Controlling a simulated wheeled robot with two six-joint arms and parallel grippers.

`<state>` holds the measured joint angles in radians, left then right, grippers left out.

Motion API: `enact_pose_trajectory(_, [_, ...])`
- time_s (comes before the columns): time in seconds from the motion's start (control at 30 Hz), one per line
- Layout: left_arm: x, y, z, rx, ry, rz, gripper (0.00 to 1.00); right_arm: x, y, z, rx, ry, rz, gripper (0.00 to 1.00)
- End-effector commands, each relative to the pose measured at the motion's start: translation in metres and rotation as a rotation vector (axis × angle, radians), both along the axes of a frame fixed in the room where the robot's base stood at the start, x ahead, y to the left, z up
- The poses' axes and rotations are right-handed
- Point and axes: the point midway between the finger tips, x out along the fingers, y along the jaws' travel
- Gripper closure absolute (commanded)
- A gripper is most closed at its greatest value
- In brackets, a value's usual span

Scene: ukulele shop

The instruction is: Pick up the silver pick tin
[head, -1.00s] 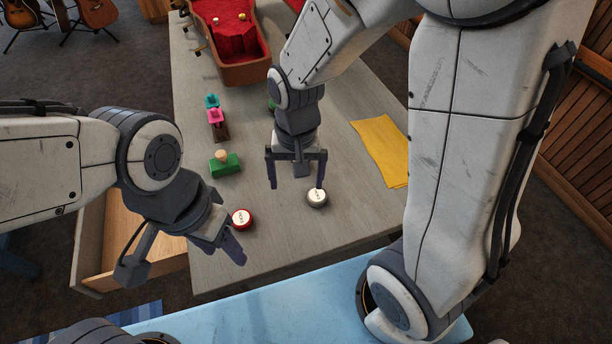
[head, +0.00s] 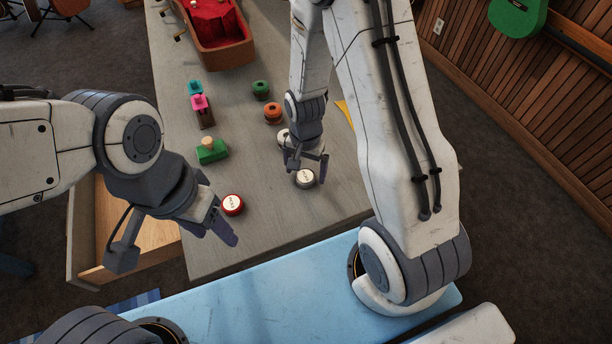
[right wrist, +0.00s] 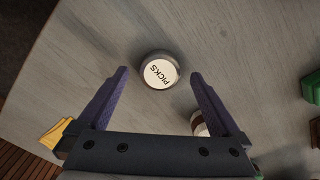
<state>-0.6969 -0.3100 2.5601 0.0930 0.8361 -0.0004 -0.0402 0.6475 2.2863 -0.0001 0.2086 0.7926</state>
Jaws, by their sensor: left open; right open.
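The silver pick tin (head: 305,178) lies on the grey counter near its front edge, a round tin with a white lid. In the right wrist view the silver pick tin (right wrist: 159,71) reads "PICKS" and lies between my fingertips, with gaps on both sides. My right gripper (head: 305,167) is open and pointing down over it; the fingertips' exact height is unclear. It also shows in the right wrist view (right wrist: 160,74). A red pick tin (head: 232,204) lies to the left. My left gripper (head: 219,228) is open and empty beside the red tin.
Another pale-topped round thing (head: 283,137) is partly hidden behind my right gripper. A green block (head: 211,152), orange (head: 272,113) and green (head: 260,90) round items and a red-lined case (head: 222,50) stand further back. An open drawer (head: 130,250) juts out at left.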

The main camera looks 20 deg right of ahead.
Motion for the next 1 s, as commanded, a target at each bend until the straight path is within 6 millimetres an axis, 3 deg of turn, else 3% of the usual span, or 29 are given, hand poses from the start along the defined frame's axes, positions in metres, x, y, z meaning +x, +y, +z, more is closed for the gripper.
enact_pose_trajectory(0.13, [0.0000, -0.0001, 0.0006, 0.000, 0.000, 0.000, 0.45, -0.0005, 0.0002, -0.0145, 0.000, 0.001, 0.001, 0.00])
enact_pose_trajectory(0.37, [0.0001, 0.0000, 0.0004, 0.000, 0.000, 0.000, 0.45, 0.0003, 0.0004, -0.0161, 0.000, -0.001, 0.001, 0.00])
enact_pose_trajectory(0.4, [0.0001, 0.0000, 0.0004, 0.000, 0.000, 0.000, 0.45, 0.0003, 0.0004, -0.0160, 0.000, -0.001, 0.001, 0.04])
enact_pose_trajectory(0.6, [0.0001, 0.0000, 0.0004, 0.000, 0.000, 0.000, 0.45, 0.0002, 0.0004, -0.0159, 0.000, -0.001, 0.001, 0.80])
enact_pose_trajectory(0.63, [0.0001, 0.0000, 0.0004, 0.000, 0.000, 0.000, 0.45, 0.0002, 0.0004, -0.0159, 0.000, -0.001, 0.001, 0.89])
enact_pose_trajectory(1.0, [0.0000, 0.0000, 0.0000, 0.000, 0.000, 0.000, 0.45, 0.0005, 0.0002, -0.0115, 0.000, -0.001, 0.001, 0.90])
